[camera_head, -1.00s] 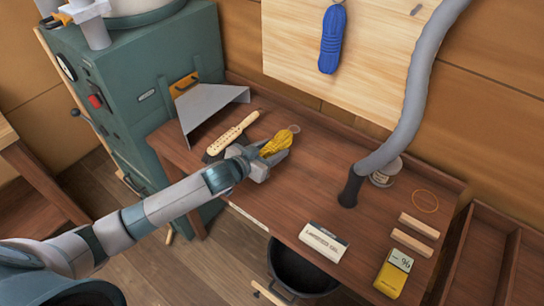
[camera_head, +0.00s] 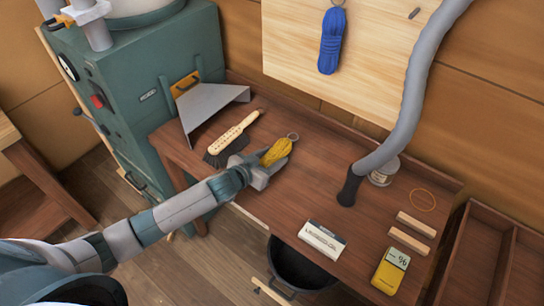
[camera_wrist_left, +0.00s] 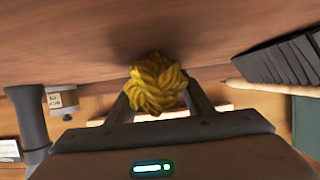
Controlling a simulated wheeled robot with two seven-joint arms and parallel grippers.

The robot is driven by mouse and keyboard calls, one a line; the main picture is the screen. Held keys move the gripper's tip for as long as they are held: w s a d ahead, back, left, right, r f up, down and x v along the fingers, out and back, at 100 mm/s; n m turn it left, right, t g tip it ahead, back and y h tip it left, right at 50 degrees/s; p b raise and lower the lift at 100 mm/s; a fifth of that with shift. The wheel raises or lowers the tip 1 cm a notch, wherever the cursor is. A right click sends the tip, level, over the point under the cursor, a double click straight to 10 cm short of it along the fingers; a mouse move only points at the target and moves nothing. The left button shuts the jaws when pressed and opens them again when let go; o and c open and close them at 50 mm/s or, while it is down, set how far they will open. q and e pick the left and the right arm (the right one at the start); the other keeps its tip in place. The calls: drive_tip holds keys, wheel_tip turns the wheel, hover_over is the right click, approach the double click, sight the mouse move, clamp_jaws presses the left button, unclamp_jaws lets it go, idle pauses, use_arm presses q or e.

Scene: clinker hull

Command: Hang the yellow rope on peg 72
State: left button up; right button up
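The yellow rope (camera_head: 276,153) is a coiled bundle with a ring at its upper end, over the left part of the brown bench. My left gripper (camera_head: 270,164) is shut on it. In the left wrist view the yellow rope (camera_wrist_left: 157,84) sits between the two fingers, close to the bench surface; I cannot tell if it touches. A blue rope (camera_head: 331,42) hangs on the pale pegboard (camera_head: 385,70). A small dark peg (camera_head: 414,14) shows near the board's top edge. No peg number is readable. My right gripper is out of view.
A brush (camera_head: 234,135) and a grey metal hood (camera_head: 213,106) are left of the rope. A thick grey hose (camera_head: 408,115) stands right of it, before part of the board. A tin, a white box (camera_head: 322,240), wooden blocks and a yellow device (camera_head: 391,271) lie to the right.

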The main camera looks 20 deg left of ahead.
use_arm(q)
drive_tip(key=o, duration=0.4)
drive_tip(key=shift+c, duration=0.2)
drive_tip(key=shift+f+b, duration=0.1)
drive_tip(key=shift+b, duration=0.25)
drive_tip(key=b+v, duration=0.2)
drive_tip(key=v, duration=0.6)
drive_tip(key=b+v, duration=0.3)
drive_tip(key=v, duration=0.5)
drive_tip(key=shift+a+b, duration=0.25)
drive_tip(key=shift+b, duration=0.1)
drive_tip(key=shift+s+a+r, duration=0.25)
drive_tip(key=shift+s+r, duration=0.15)
drive_tip(key=shift+s, duration=0.1)
